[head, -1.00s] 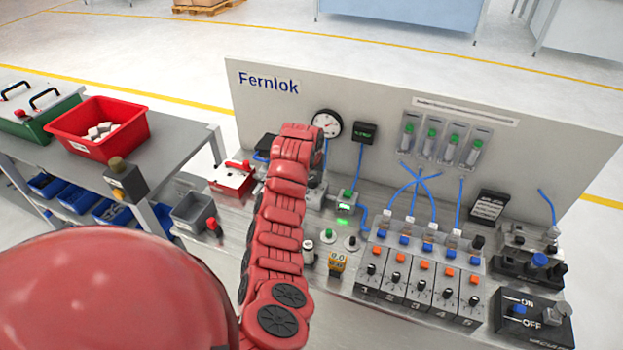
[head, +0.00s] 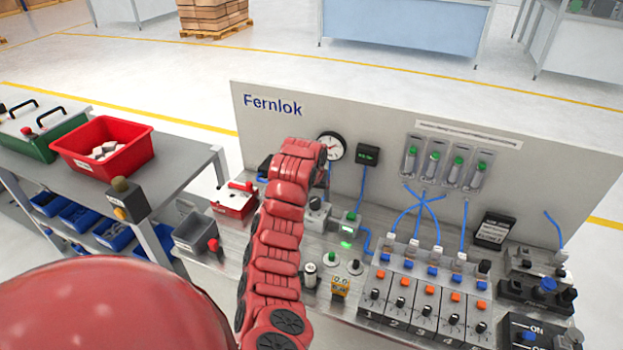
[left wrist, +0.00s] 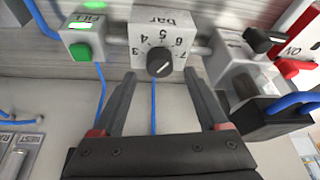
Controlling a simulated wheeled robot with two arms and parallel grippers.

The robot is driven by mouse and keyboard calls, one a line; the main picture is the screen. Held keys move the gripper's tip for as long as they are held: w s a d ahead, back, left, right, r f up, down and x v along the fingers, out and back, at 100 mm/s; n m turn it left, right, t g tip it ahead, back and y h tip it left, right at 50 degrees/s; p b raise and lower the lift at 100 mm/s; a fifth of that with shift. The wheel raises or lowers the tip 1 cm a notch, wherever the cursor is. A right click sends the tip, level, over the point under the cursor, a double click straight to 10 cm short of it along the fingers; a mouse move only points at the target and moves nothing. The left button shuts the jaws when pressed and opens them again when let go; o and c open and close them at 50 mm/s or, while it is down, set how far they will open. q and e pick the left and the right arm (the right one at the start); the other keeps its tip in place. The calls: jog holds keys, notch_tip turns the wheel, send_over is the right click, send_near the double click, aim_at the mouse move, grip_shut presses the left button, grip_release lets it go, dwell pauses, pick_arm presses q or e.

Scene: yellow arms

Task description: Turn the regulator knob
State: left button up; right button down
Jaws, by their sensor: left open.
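The regulator is a light box with a number scale marked "bar". Its dark round knob (left wrist: 160,62) faces me in the left wrist view, with a pale pointer line. In the head view the regulator (head: 317,214) stands on the bench just right of my left arm. My left gripper (left wrist: 160,75) is open, with one finger to each side of the knob in the picture. Its fingertips are near the regulator's lower edge there. I cannot tell the depth gap, and I see no contact. In the head view the gripper's fingers are hidden by the arm.
A green-button box (left wrist: 83,45) flanks the regulator, and a valve block with a black knob (left wrist: 262,40) is on its other side. A pressure gauge (head: 331,147) is on the back panel (head: 375,105). Numbered valves (head: 425,305) and blue tubes crowd the right.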

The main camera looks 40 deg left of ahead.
pick_arm(q)
jog(key=p+v, duration=0.6)
jog(key=v, duration=0.8)
jog(key=shift+r+p, duration=0.25)
jog(key=shift+p, duration=0.05)
